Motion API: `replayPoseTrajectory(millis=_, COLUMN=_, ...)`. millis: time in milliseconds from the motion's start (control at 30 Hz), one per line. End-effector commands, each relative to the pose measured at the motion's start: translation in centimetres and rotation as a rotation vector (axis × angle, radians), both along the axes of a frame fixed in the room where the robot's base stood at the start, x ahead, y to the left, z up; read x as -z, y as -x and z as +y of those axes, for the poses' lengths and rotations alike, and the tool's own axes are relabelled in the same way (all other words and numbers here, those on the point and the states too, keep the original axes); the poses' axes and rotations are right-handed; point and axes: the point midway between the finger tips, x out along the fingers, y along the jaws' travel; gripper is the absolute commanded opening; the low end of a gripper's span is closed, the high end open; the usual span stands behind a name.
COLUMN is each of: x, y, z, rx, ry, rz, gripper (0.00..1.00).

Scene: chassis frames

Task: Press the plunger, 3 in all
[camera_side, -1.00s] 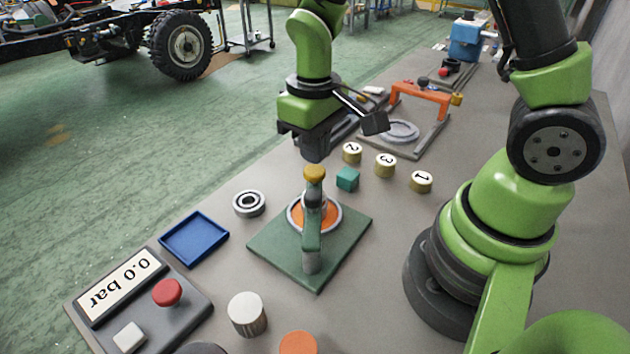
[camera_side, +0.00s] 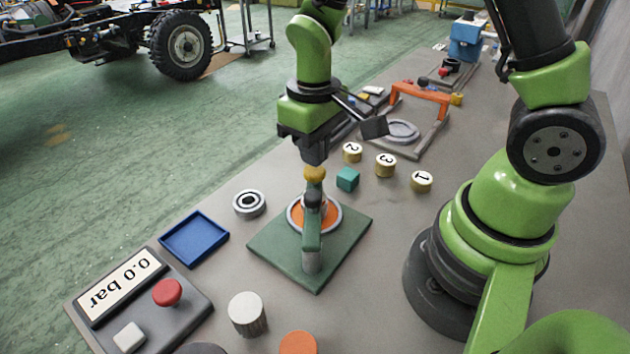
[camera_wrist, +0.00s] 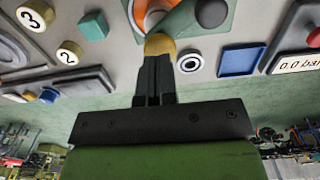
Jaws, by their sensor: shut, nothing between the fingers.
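The plunger's yellow knob (camera_side: 314,174) stands above the orange disc in a pale ring (camera_side: 296,214) on the green base plate (camera_side: 348,232). A green arm with a dark rounded top (camera_side: 313,197) partly hides the plunger below the knob. My gripper (camera_side: 315,160) is shut and empty, pointing down right over the knob. In the wrist view, the fingertips (camera_wrist: 156,60) overlap the edge of the knob (camera_wrist: 160,44). I cannot tell whether they touch it. The display (camera_side: 120,288) reads 0.0 bar.
Beside the display are a red button (camera_side: 167,292) and a white button (camera_side: 129,337). A blue tray (camera_side: 194,239) and a bearing (camera_side: 249,203) lie left of the plate. A teal cube (camera_side: 347,179) and numbered brass cylinders (camera_side: 386,165) stand behind it.

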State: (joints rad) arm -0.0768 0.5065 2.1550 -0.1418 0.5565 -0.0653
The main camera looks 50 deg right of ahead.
Motion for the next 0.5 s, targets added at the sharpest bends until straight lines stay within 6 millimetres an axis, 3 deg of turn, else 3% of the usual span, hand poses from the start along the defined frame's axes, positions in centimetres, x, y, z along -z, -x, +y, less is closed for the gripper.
replayPoseTrajectory(millis=500, x=1.6, y=0.0, z=0.0, rx=0.0, ry=0.0, rz=0.002, gripper=0.0)
